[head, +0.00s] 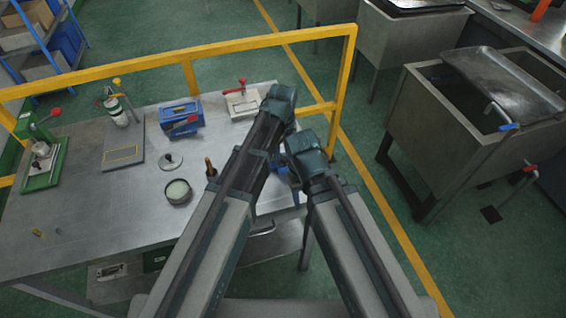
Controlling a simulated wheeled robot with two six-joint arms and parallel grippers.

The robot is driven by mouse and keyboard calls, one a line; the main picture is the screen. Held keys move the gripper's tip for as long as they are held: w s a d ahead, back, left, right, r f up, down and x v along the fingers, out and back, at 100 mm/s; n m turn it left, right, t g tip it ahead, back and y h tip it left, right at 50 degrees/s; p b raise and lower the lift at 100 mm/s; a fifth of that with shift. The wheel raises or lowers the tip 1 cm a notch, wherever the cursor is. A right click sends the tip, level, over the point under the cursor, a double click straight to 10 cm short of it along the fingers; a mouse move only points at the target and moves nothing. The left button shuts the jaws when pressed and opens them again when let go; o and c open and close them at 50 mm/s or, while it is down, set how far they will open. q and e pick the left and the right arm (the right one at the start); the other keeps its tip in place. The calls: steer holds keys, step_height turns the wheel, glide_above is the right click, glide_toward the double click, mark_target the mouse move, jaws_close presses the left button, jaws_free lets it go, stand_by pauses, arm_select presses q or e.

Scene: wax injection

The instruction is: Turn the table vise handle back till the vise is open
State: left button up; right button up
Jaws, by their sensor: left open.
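A blue object that looks like the table vise (281,187) stands at the right end of the steel table, largely covered by my two arms. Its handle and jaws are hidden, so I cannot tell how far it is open. My left gripper (281,99) is open at the far end of the left arm, over the table's right part. Its fingertips do not show clearly, and no contact with the vise can be seen. My right arm ends just right of the vise; its gripper is hidden behind the arm.
The steel table (100,215) also holds a green press (45,165), a blue box (181,115), a red-handled clamp (241,100) and a round tin (178,191). A yellow rail (230,45) runs behind and right of it. Metal tanks (440,140) stand at right.

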arm_select(q)
steer(key=shift+f+b, duration=0.3)
steer(key=shift+f, duration=0.35)
arm_select(e)
steer(key=shift+f, duration=0.6)
arm_select(q)
jaws_close()
steer(key=n, duration=0.6)
steer(key=shift+n, duration=0.4)
steer(key=n, duration=0.5)
steer(key=shift+n, duration=0.4)
